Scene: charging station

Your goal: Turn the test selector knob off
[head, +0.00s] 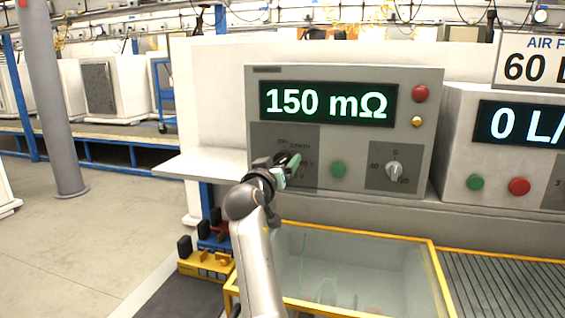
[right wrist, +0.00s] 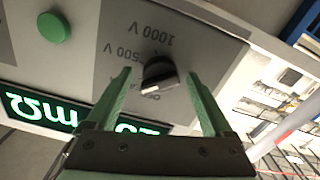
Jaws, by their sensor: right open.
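The test selector knob (right wrist: 160,75) is a dark round knob with a white mark on its rim, on the grey panel of the tester. In the right wrist view it sits between the two finger tips of my right gripper (right wrist: 162,80), with a gap on both sides. The labels 1000 V and 500 V are readable near it; other lettering is partly hidden. In the head view my right gripper (head: 289,164) is in front of this panel and covers the knob. The tester (head: 345,75) display (head: 328,103) reads 150 mΩ. My left gripper is out of view.
A green button (head: 338,170) and a second knob (head: 394,171) are right of the selector panel. A red button (head: 421,93) and a yellow one (head: 417,122) are higher up. A yellow-edged clear bin (head: 365,235) is below. A second unit (head: 500,150) stands at right.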

